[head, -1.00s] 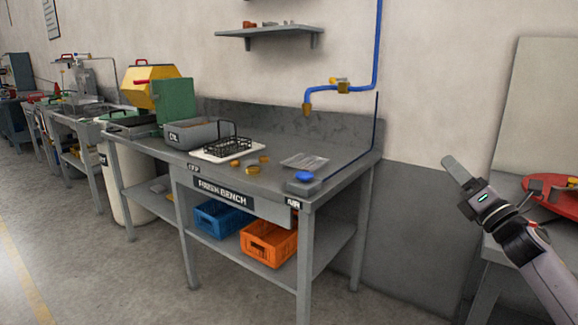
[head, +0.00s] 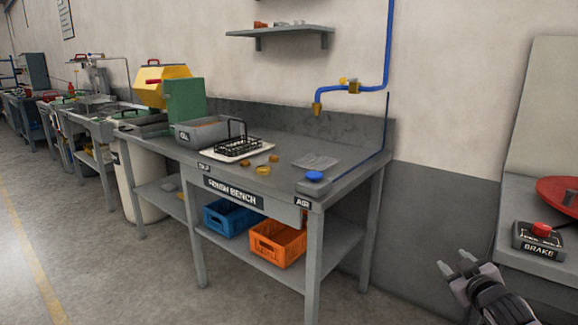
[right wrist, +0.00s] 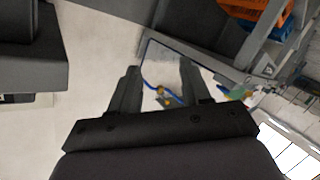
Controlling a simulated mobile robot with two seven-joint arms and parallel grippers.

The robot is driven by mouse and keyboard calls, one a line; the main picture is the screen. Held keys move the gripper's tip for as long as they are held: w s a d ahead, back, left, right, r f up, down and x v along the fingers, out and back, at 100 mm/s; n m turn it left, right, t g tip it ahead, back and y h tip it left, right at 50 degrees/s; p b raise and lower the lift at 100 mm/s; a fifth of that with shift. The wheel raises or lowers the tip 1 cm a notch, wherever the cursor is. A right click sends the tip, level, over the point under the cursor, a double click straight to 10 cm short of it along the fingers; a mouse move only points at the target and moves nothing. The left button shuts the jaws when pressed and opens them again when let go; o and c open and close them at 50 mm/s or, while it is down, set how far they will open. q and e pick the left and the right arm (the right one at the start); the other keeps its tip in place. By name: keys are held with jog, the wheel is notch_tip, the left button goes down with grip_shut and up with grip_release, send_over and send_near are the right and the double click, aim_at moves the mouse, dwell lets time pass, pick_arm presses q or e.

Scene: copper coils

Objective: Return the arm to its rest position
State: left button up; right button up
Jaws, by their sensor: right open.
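My right gripper (head: 457,270) is at the lower right of the head view, low in front of the wall between the finish bench and the brake table. Its two fingers are apart with nothing between them. In the right wrist view the open fingers (right wrist: 158,85) show against the pale wall, with the blue air pipe (right wrist: 165,92) behind them, well away. My left gripper is in neither view.
The finish bench (head: 345,187) holds a black wire basket on a white tray (head: 225,156), copper-coloured rings (head: 263,171) and a blue button (head: 314,176). Blue and orange crates (head: 277,243) sit on its lower shelf. A brake box (head: 540,239) stands on the right table.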

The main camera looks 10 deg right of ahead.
jog(key=s+a+f+g+y, duration=0.3)
jog(key=s+a+f+y, duration=0.1)
jog(key=s+a+f, duration=1)
jog(key=s+a+f+m+g+y, duration=0.1)
jog(key=s+a+f, duration=0.1)
jog(key=s+a, duration=0.5)
jog(key=s+a+f+m+g+y, duration=0.1)
jog(key=s+a+f, duration=0.25)
jog(key=s, duration=0.65)
pick_arm(q)
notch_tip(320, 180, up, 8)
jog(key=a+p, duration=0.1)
jog(key=p, duration=1)
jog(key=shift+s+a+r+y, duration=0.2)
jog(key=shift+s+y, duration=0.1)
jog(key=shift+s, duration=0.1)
pick_arm(e)
notch_tip(320, 180, up, 9)
jog(key=shift+d+h, duration=0.4)
jog(key=shift+d, duration=0.05)
jog(key=shift+w+f, duration=0.1)
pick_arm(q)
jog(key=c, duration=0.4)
pick_arm(e)
jog(key=shift+c, duration=0.4)
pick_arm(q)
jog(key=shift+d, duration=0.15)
pick_arm(e)
jog(key=shift+d, duration=0.1)
